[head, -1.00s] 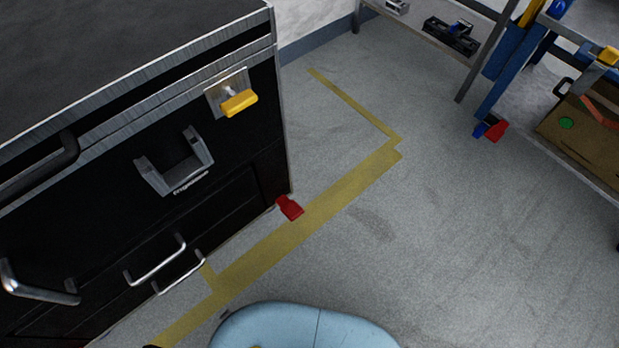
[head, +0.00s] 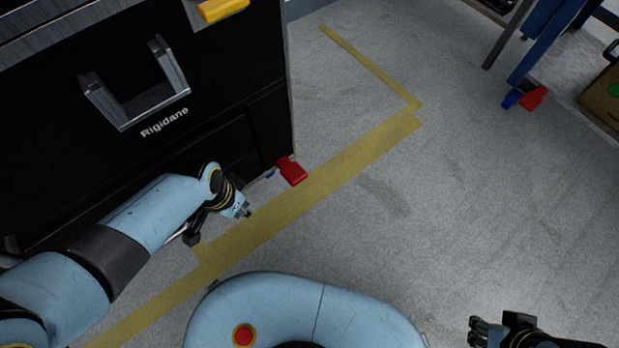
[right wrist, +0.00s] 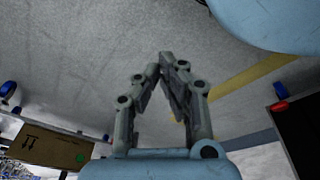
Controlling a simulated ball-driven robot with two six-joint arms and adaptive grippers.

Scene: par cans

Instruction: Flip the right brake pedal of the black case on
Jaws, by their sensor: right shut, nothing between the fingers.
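The black case (head: 240,60) stands at the left in the head view. A red brake pedal (head: 292,171) sticks out at floor level from its near right corner, with a bit of blue caster beside it. The pedal (right wrist: 279,106) also shows small at the right in the right wrist view. My left gripper (head: 220,222) is low in front of the case, left of the pedal and apart from it; its fingers are too small to judge. My right gripper (head: 475,332) is at the bottom right, far from the pedal. In the right wrist view its fingertips (right wrist: 168,62) meet, empty.
Yellow tape (head: 345,180) runs along the floor in front of the case. A blue-legged shelf with another red pedal (head: 534,97) stands at the upper right. A cardboard box (right wrist: 50,145) shows in the right wrist view. The floor between is clear.

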